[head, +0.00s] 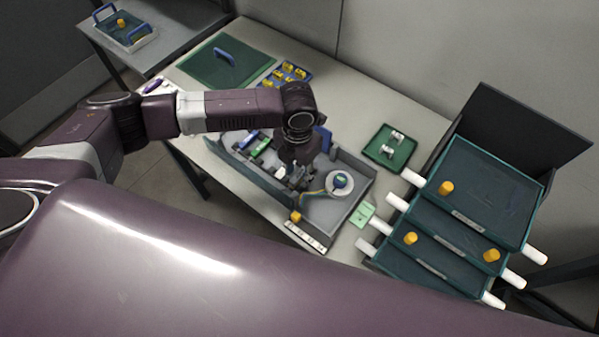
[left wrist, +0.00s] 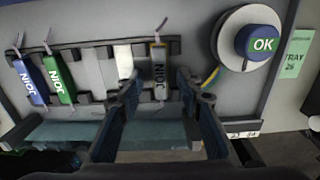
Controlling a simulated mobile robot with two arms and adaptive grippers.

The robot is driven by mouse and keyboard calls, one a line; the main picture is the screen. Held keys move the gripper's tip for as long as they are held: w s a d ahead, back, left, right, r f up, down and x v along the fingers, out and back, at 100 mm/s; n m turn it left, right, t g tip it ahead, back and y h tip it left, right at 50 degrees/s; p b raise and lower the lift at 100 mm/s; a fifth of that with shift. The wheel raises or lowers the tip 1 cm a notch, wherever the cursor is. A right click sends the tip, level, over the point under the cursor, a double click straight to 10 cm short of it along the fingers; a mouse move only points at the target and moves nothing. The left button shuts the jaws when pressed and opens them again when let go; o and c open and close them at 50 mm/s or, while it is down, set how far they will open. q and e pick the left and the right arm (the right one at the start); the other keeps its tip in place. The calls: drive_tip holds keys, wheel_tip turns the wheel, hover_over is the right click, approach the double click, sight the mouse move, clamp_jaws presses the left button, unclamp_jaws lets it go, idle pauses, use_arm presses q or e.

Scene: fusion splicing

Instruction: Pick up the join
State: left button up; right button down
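My left gripper (left wrist: 158,95) is open, one finger on each side of the grey join, with visible gaps. In the head view my left gripper (head: 293,180) points down over the workstation tray and hides part of the rack. My right gripper is not in view.
A round white spool with an "OK" button (left wrist: 262,43) stands right of the rack. A green tray card (left wrist: 297,55) lies beyond the tray wall. In the head view, a small green tray (head: 378,155) and stacked teal trays (head: 490,190) stand to the right.

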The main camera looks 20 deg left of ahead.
use_arm(q)
drive_tip(key=shift+c, duration=1)
drive_tip(key=c, duration=0.5)
clamp_jaws()
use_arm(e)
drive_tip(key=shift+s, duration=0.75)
use_arm(q)
drive_tip(key=shift+r, duration=0.2)
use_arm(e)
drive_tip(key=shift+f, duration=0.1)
